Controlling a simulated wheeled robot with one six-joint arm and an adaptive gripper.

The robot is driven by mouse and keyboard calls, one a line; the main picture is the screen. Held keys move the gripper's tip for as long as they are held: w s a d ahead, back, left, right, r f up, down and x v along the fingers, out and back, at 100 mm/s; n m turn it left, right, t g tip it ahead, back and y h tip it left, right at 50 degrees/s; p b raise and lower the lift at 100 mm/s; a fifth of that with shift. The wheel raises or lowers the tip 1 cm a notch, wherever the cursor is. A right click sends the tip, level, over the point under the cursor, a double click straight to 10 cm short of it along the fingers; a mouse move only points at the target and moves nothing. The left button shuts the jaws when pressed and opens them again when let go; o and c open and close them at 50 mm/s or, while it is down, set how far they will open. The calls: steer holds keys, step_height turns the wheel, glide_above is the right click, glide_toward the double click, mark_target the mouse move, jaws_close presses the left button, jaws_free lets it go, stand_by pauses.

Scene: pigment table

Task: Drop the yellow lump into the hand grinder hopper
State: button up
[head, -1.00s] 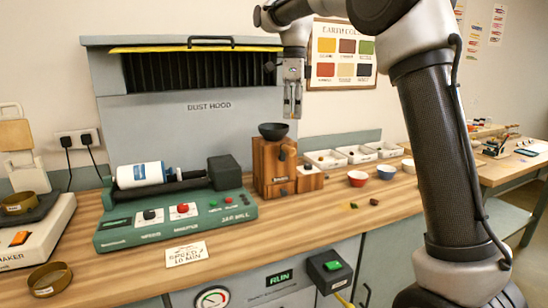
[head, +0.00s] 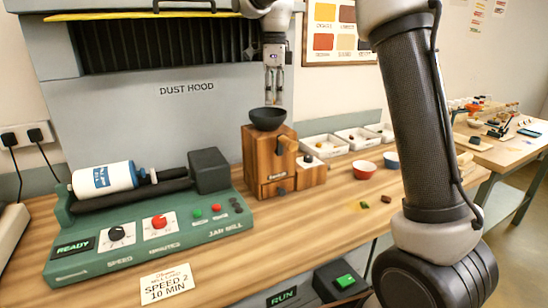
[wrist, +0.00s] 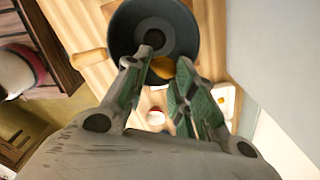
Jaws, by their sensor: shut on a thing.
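The hand grinder (head: 262,160) is a wooden box with a dark round hopper (head: 267,119) on top, standing right of the green jar mill. In the head view my gripper (head: 274,92) points down just above the hopper, slightly right of its middle. In the wrist view the hopper (wrist: 180,22) lies beyond my fingertips (wrist: 165,60). My gripper is shut on the yellow lump (wrist: 163,68), which shows orange-yellow between the fingers, partly hidden by them. The lump is hard to make out in the head view.
The jar mill (head: 150,228) stands left of the grinder, and the dust hood (head: 180,110) rises behind. White trays (head: 325,147), a red bowl (head: 363,169) and a blue bowl (head: 391,160) are to the right. An olive lump (head: 364,205) and a dark red lump (head: 386,199) lie on the bench.

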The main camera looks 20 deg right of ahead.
steer(key=shift+f, duration=1)
steer(key=o, duration=0.9)
step_height(320, 180, up, 8)
steer(key=shift+f, duration=0.25)
